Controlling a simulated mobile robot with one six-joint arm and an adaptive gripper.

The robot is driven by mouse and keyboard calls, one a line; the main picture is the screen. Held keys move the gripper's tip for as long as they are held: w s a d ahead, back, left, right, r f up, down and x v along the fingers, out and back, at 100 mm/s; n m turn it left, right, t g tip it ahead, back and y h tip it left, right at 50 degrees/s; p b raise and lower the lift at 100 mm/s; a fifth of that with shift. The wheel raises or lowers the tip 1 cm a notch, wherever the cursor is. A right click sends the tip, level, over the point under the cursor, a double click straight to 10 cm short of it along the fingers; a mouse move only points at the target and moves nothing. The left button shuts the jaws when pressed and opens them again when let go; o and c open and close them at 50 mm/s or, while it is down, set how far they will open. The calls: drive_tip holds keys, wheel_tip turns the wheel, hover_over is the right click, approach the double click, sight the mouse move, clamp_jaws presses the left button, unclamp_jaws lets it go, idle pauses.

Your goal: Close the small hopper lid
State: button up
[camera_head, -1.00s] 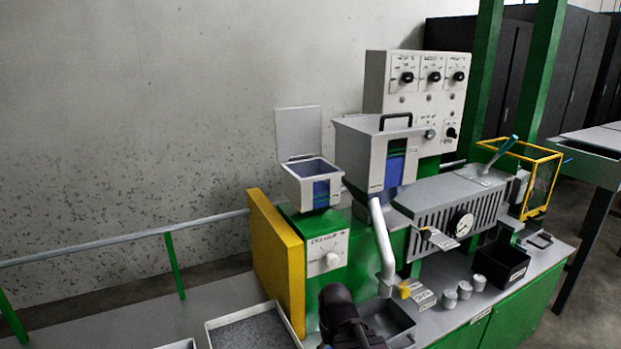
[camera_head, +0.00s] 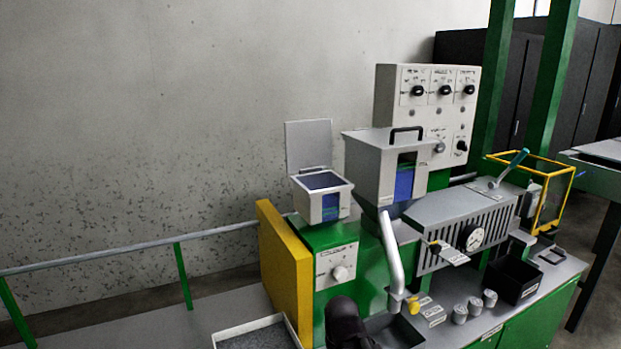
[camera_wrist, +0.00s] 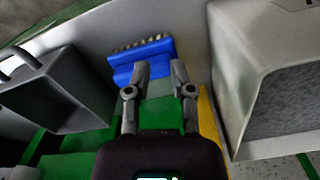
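The small hopper (camera_head: 331,206) is a light grey box with a blue window, on the green machine body. Its flat grey lid (camera_head: 309,145) stands open, upright at the back edge, and the hopper's top is uncovered. In the head view only a dark part of my arm shows at the bottom edge, below the hopper and well apart from it. In the wrist view my gripper (camera_wrist: 160,73) has its two fingers apart, with a gap between them. A blue brush (camera_wrist: 141,62) shows just beyond the fingertips; I cannot tell whether they touch it.
The larger hopper (camera_head: 370,175) with a black-handled lid stands right of the small one. A yellow panel (camera_head: 284,262) rises at the left. A white-rimmed tray (camera_head: 297,336) and a spout (camera_head: 391,255) are low in front. The wall side above the lid is free.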

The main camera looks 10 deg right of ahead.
drive_tip(key=shift+r, duration=0.4)
clamp_jaws()
wheel_tip(320, 180, up, 33)
drive_tip(key=p, duration=3.3)
drive_tip(key=shift+f, duration=0.15)
